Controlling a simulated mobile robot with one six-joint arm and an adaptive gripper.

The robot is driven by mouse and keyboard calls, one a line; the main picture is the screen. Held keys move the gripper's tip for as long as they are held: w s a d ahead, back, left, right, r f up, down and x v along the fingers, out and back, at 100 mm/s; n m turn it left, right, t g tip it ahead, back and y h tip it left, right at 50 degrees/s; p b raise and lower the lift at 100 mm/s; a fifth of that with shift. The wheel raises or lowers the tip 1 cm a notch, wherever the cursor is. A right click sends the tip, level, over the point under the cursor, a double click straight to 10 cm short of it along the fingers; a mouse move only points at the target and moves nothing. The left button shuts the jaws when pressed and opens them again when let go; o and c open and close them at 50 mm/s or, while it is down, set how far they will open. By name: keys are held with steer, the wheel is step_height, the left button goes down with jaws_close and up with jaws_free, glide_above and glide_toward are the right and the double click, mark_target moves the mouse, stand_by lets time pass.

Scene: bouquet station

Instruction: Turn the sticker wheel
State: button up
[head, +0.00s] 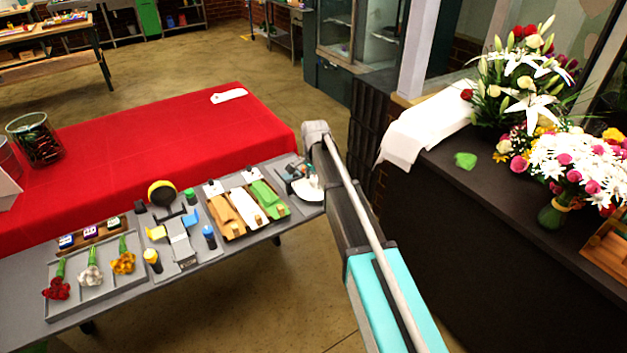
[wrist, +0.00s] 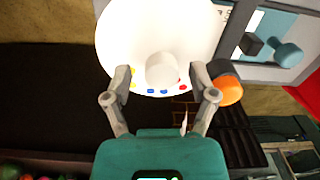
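The sticker wheel (wrist: 128,38) is a round white disc with a pale knob (wrist: 162,69) at its middle and small yellow, blue and red stickers along its near edge. In the head view the sticker wheel (head: 309,193) lies at the right end of the grey table, partly hidden behind my arm. My gripper (wrist: 160,75) is open in the wrist view, with one finger on each side of the knob. Gaps show between the fingers and the knob, and nothing is held. In the head view I cannot make out the fingers.
An orange cylinder (wrist: 229,90) is close to the right finger. A dark block (wrist: 251,44) and a blue-grey piece (wrist: 287,54) are farther right. The wrapping-roll tray (head: 234,235) is left of the wheel. A dark counter (head: 470,225) with bouquets stands at right.

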mark_target(314, 179)
steer(key=shift+w+n, duration=0.1)
steer(key=shift+n, duration=0.3)
steer(key=n, duration=0.5)
steer(key=shift+n, duration=0.4)
steer(key=n, duration=1.3)
steer(key=shift+n, duration=0.4)
steer(key=n, duration=0.6)
steer(key=shift+n, duration=0.4)
step_height(314, 179, up, 14)
steer(key=p, duration=1.4)
steer(key=s+d+f+m+b, duration=0.4)
steer(key=s+d+m, duration=0.3)
steer(key=s, duration=0.5)
steer(key=s+d+f+m+b, duration=0.4)
steer(key=s+d+m, duration=0.4)
steer(key=s+d, duration=0.3)
steer(key=shift+s, duration=0.45)
